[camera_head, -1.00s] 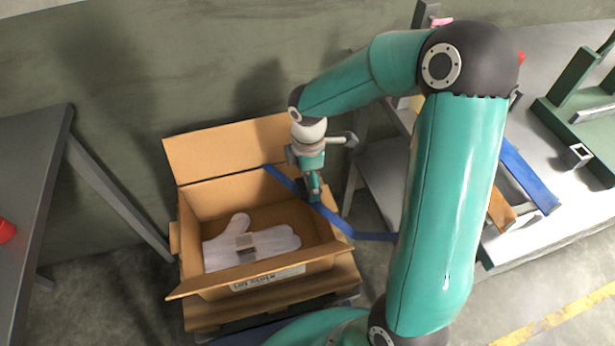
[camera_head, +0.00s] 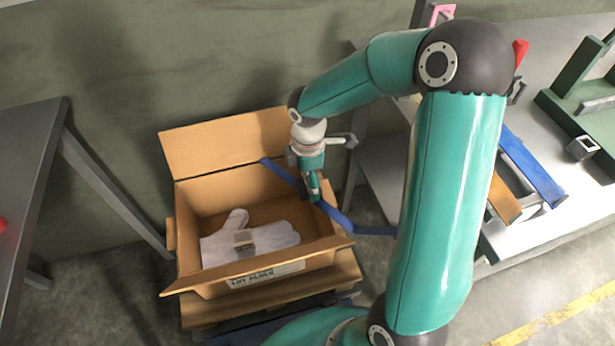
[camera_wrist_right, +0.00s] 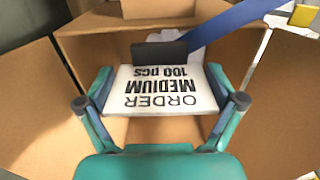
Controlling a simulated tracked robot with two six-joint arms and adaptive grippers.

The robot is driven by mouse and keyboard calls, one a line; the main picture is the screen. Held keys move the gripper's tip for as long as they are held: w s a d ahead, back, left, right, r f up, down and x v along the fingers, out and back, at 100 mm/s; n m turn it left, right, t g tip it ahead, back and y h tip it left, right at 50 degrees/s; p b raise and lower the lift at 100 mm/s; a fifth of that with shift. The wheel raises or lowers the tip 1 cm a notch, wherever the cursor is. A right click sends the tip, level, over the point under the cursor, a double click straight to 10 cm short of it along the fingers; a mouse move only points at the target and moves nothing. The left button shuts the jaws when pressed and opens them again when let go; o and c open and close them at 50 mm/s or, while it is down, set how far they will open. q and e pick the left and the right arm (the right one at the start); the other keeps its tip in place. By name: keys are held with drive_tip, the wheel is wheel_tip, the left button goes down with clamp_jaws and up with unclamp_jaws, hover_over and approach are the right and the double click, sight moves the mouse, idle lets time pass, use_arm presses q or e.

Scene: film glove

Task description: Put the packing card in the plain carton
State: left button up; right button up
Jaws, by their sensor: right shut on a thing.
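My right gripper (camera_head: 314,194) reaches down at the right side of the open carton (camera_head: 187,222). In the right wrist view its fingers (camera_wrist_right: 160,100) are shut on the white packing card (camera_wrist_right: 165,92), printed "ORDER MEDIUM 100 pcs" and upside down in that view. The card is not clear in the head view. Carton walls show around the gripper in the wrist view. A pale glove bundle (camera_head: 272,239) with a grey band lies inside the carton. A white label with dark print (camera_head: 266,275) is on the carton's front. My left gripper is out of view.
A blue strap (camera_head: 338,217) runs across the carton's right side. The carton stands on a wooden pallet (camera_head: 205,314). A dark table (camera_head: 25,165) stands at left; a grey bench (camera_head: 540,75) with a blue bar (camera_head: 532,168) and an orange bar (camera_head: 503,200) is at right.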

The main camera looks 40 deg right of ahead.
drive_tip(key=shift+s+d+f+b, duration=0.1)
drive_tip(key=shift+s+f+b, duration=0.05)
drive_tip(key=shift+f+b, duration=0.75)
drive_tip(key=shift+s+d+f+b, duration=0.15)
drive_tip(key=shift+f+b, duration=0.4)
drive_tip(key=shift+f, duration=0.5)
drive_tip(key=o, duration=0.7)
drive_tip(key=shift+r, duration=0.15)
drive_tip(key=shift+c, duration=0.2)
drive_tip(key=r, duration=0.7)
drive_tip(key=shift+s+d+r, duration=0.25)
drive_tip(key=shift+s+d, duration=0.1)
drive_tip(key=shift+s, duration=0.05)
drive_tip(key=shift+r, duration=0.25)
